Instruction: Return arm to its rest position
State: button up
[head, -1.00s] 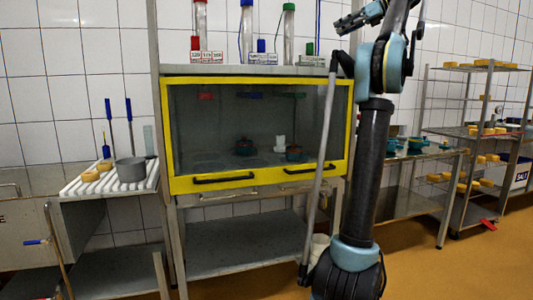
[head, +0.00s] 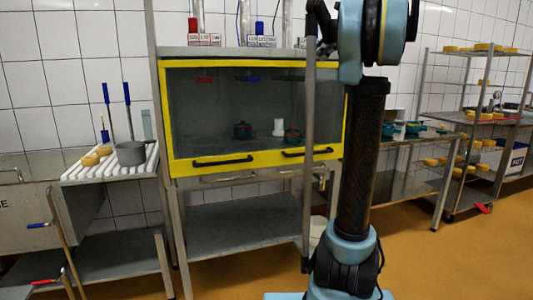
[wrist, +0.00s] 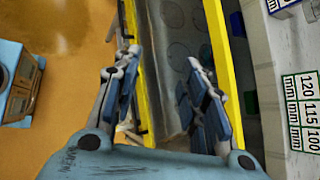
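My gripper (wrist: 162,62) shows in the wrist view with its two blue-padded fingers spread apart and nothing between them. The yellow-framed cabinet (wrist: 221,60) runs behind and below the fingers in that view. In the head view my arm rises at the right of centre, in front of the right end of the cabinet (head: 250,167). The upper arm and the gripper are out of the top of the head view.
Right are a steel table with teal pots (head: 413,129) and a rack (head: 470,117) with cheeses. Labelled blocks (head: 262,41) stand on the cabinet. Orange floor is open at front right.

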jog(key=s+a+f+n+g+h, duration=0.1)
jog(key=s+a+f+n+h, duration=0.15)
jog(key=s+f, duration=0.55)
jog(key=s+a+f+n+h, duration=0.1)
jog(key=s+f+n, duration=0.2)
jog(key=f, duration=0.8)
jog(key=s+a+f+n+g+h, duration=0.1)
jog(key=s+a+f+n, duration=0.15)
jog(key=s+f, duration=0.55)
jog(key=s+d+f+n+h, duration=0.1)
jog(key=s+f+n, duration=0.2)
jog(key=f, duration=0.7)
jog(key=s+d+f+n+h, duration=0.2)
jog(key=s+f, duration=0.3)
jog(key=f, duration=0.4)
jog(key=s+d+f+n+h, duration=0.1)
jog(key=s+f+n, duration=0.3)
jog(key=f, duration=0.6)
jog(key=shift+s+d+f+t, duration=0.15)
jog(key=shift+s+f+t, duration=0.15)
jog(key=shift+s+f, duration=0.1)
jog(key=shift+h, duration=0.25)
jog(key=shift+w+f, duration=0.15)
jog(key=shift+w, duration=0.3)
